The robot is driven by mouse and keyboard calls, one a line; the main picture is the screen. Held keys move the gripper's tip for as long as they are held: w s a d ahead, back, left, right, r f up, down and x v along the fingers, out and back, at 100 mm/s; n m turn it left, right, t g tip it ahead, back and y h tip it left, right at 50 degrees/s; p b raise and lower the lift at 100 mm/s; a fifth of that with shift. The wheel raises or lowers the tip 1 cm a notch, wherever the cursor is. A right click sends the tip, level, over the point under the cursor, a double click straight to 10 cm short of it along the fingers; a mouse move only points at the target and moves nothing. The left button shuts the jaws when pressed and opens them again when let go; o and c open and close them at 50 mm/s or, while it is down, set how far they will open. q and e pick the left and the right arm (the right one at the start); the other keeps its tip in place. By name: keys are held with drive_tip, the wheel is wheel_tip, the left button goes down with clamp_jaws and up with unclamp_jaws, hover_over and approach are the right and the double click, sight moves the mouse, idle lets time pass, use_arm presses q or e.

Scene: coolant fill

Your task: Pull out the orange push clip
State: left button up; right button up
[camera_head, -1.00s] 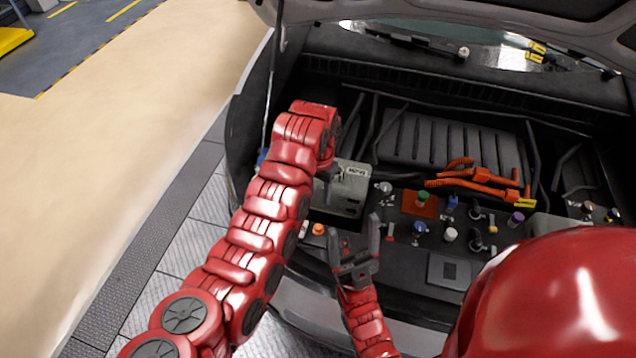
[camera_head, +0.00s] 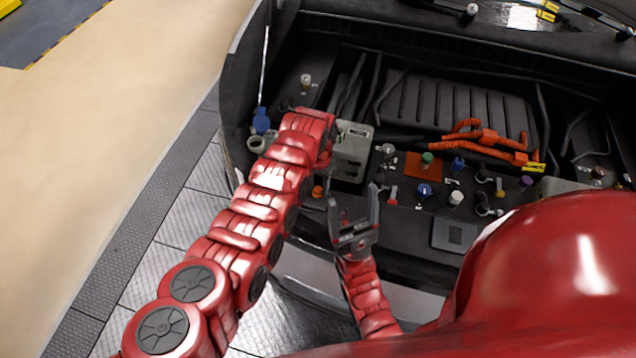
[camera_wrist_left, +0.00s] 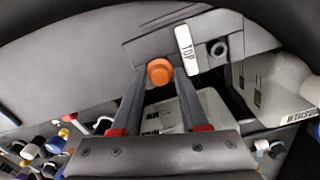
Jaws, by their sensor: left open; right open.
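The orange push clip (camera_head: 317,191) sits on the black panel at the front edge of the engine bay, just below my left arm's end. In the left wrist view the round orange head of the clip (camera_wrist_left: 160,71) shows between the tips of my left gripper (camera_wrist_left: 158,80). That gripper is open, with one finger on each side of the clip; I cannot tell whether they touch it. In the head view its fingers are mostly hidden behind the arm. My right gripper (camera_head: 353,218) is open and empty, pointing up, to the right of the clip.
A grey box-shaped reservoir (camera_head: 352,150) stands right behind the left gripper. A white TOP label (camera_wrist_left: 187,50) and a ring-shaped hole (camera_wrist_left: 219,50) are close to the clip. Several coloured caps and orange cables (camera_head: 480,140) fill the bay's right. A blue cap (camera_head: 261,121) is at the left.

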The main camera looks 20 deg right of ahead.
sight(318, 188)
use_arm(q)
clamp_jaws()
idle(0.5)
drive_tip(key=shift+r, duration=0.2)
drive_tip(key=shift+r, duration=0.15)
drive_tip(key=shift+r+p, duration=0.1)
drive_tip(key=shift+p, duration=0.2)
drive_tip(key=shift+r+p, duration=0.55)
drive_tip(key=shift+r, duration=0.35)
drive_tip(key=shift+r+p, duration=0.5)
drive_tip(key=shift+r, duration=0.55)
